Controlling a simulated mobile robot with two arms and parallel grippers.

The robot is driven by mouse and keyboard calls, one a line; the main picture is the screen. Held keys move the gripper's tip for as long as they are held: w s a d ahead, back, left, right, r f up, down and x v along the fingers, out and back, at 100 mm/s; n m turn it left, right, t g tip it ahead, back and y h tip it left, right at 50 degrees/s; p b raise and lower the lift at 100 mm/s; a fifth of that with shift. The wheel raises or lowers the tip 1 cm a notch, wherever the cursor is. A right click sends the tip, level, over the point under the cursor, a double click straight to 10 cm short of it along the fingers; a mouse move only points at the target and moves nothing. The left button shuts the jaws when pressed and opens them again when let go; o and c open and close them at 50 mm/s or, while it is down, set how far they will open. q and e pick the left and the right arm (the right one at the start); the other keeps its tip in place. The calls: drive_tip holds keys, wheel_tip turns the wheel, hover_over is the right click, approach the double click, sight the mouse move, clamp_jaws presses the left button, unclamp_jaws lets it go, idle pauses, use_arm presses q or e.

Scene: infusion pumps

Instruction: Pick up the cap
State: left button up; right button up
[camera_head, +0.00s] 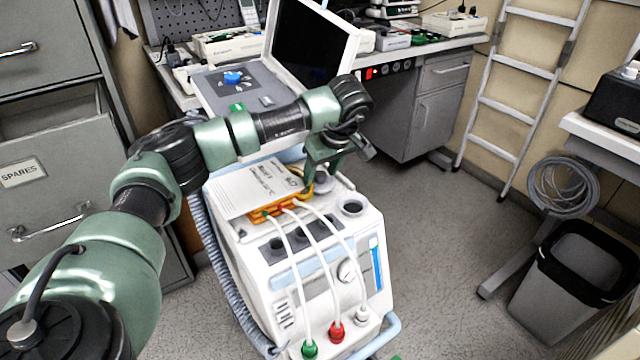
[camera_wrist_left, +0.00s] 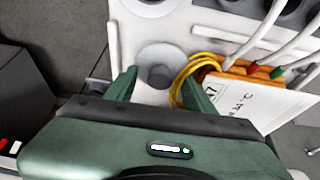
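A grey round cap (camera_head: 324,183) sits on the top of the white wheeled machine (camera_head: 350,262), near its back right corner. In the left wrist view the cap (camera_wrist_left: 160,56) shows as a pale disc with a darker grey knob in the middle. My left gripper (camera_head: 318,172) points down over it. In the left wrist view the gripper (camera_wrist_left: 160,77) is open, with one green finger on each side of the knob. I cannot tell whether the fingers touch the cap. My right gripper is in neither view.
An orange connector block (camera_head: 268,212) with white hoses, a yellow cable (camera_wrist_left: 190,72) and a printed white sheet (camera_head: 250,188) lie close beside the cap. A screen (camera_head: 312,45) stands behind. A ladder (camera_head: 515,100) and a bin (camera_head: 570,285) are right; grey floor between is free.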

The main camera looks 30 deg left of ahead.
sight(322, 175)
use_arm(q)
clamp_jaws()
drive_tip(key=shift+r, duration=0.15)
